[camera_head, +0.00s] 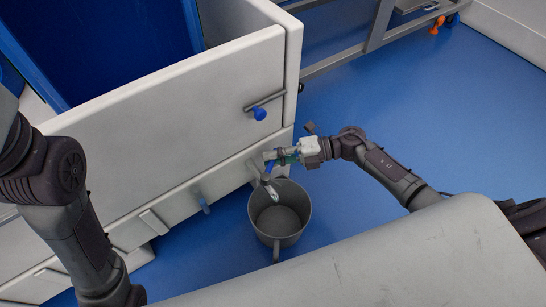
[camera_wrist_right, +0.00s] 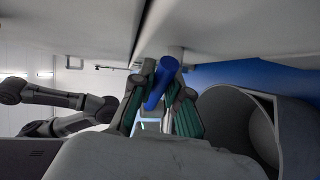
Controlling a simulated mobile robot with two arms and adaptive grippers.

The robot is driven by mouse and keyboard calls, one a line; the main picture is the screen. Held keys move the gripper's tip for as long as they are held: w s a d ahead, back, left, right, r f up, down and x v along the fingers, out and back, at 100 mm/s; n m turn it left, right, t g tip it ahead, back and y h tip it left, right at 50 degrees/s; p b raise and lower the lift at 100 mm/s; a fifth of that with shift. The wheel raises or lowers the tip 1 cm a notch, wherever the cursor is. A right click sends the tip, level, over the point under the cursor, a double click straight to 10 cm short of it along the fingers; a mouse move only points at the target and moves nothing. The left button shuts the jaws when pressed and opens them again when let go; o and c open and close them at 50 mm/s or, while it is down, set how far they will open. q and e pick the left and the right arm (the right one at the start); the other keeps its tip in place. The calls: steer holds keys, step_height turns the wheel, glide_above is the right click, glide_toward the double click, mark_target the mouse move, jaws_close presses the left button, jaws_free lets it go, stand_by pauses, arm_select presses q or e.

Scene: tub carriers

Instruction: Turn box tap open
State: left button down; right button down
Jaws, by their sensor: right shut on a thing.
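The box tap (camera_head: 270,188) sticks out low on the corner of a white box (camera_head: 170,120). Its spout hangs over the mouth of a grey jug (camera_head: 290,236) on the blue floor. My right gripper (camera_head: 279,157) reaches in from the right and is shut on the tap's blue handle. In the right wrist view the blue handle (camera_wrist_right: 161,84) sits between the green-padded fingers (camera_wrist_right: 158,110), angled, and the grey jug (camera_wrist_right: 226,115) stands to the right. My left arm comes in from the left in the head view, and its gripper is out of frame.
A blue knob (camera_head: 259,113) and a grey bar (camera_head: 265,101) sit higher on the box wall. A grey metal frame (camera_head: 376,30) stands behind. Blue floor (camera_head: 440,110) is clear at the right.

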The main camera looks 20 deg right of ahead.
steer(key=c, duration=1.1)
jaws_free()
steer(key=shift+c, duration=0.2)
steer(key=v, duration=1.2)
